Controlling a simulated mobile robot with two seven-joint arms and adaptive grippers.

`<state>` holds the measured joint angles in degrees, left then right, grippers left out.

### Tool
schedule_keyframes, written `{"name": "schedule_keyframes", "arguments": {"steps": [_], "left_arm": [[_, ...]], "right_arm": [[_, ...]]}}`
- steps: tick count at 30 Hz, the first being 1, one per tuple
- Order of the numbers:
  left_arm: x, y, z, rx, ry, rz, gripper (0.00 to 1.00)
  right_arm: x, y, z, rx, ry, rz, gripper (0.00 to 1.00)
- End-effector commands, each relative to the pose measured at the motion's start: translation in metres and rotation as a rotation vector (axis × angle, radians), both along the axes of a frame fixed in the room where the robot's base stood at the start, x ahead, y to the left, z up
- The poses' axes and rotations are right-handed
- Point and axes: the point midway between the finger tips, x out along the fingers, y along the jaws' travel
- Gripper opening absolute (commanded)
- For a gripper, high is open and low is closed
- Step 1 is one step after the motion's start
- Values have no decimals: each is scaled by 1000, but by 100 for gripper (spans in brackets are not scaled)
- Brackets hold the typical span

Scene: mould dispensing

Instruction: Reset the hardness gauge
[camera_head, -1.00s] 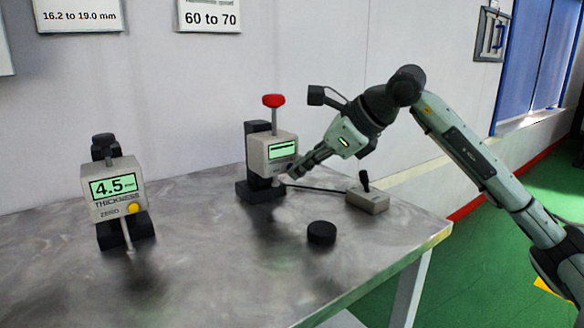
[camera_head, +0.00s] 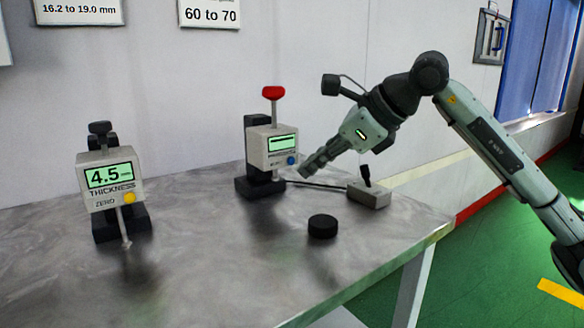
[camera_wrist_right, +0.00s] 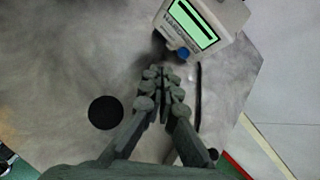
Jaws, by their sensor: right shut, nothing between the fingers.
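The hardness gauge (camera_head: 272,148) stands at the back of the metal table, with a red knob (camera_head: 273,92) on top and a green display showing a dark bar and no readable digits. Its blue button (camera_head: 291,160) is on the front, at the lower right. In the right wrist view the gauge (camera_wrist_right: 222,12) and its blue button (camera_wrist_right: 183,53) are just beyond my fingertips. My right gripper (camera_head: 305,172) is shut and empty, to the right of the button and apart from it. It also shows in the right wrist view (camera_wrist_right: 165,75). My left gripper is out of view.
A black puck (camera_head: 322,226) lies on the table (camera_head: 215,265) in front of the gauge. A grey lever box (camera_head: 369,194) is at the right, joined by a cable. The thickness gauge (camera_head: 112,180) at left reads 4.5. Two signs hang on the wall.

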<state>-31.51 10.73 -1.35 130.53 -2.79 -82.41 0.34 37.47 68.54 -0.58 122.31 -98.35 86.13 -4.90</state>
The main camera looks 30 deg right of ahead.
Motion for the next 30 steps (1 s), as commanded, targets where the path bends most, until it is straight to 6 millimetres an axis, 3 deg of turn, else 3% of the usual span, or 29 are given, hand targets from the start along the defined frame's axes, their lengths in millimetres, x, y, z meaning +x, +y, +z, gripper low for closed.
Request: {"name": "schedule_keyframes", "arguments": {"steps": [1, 10, 30], "left_arm": [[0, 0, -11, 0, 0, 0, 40], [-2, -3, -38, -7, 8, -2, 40], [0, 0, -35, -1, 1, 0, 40]], "right_arm": [[-5, -1, -6, -3, -1, -1, 0], [-32, -3, -4, -2, -1, -1, 0], [-36, -3, -1, -1, 1, 0, 0]]}}
